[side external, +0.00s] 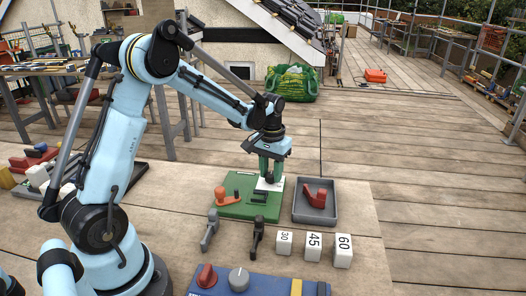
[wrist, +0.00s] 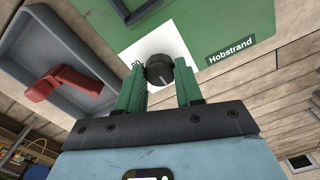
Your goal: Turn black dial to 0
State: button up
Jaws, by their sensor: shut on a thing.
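The black dial (wrist: 160,70) sits on a white plate (wrist: 143,48) on a green board (wrist: 235,28) labelled "Hobstrand". A printed number that seems to read 90 shows at the plate's left in the wrist view. A light pointer line shows on the dial's face. My gripper (wrist: 161,84) has its green fingers on either side of the dial and is shut on it. In the side view my gripper (side external: 270,172) reaches down onto the white plate and hides most of the dial. The dial's exact angle against the scale cannot be told.
An orange handle (side external: 228,195) stands on the green board's left part. A grey tray (side external: 315,214) with a red part (side external: 316,197) lies to the right. White blocks marked 30, 45 and 60 (side external: 343,250) and a blue panel (side external: 255,285) stand in front.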

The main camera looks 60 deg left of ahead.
aim_at(271, 174)
jog(key=o, duration=1)
jog(key=shift+o, duration=0.2)
notch_tip(271, 174, up, 12)
jog(key=s+d+f+m+t, duration=0.1)
jog(key=s+d+m+t, duration=0.3)
jog(key=s+d+t, duration=0.3)
jog(key=s+d, duration=0.5)
jog(key=s, duration=0.1)
jog(key=shift+d+m, duration=0.2)
jog(key=shift+m, duration=0.1)
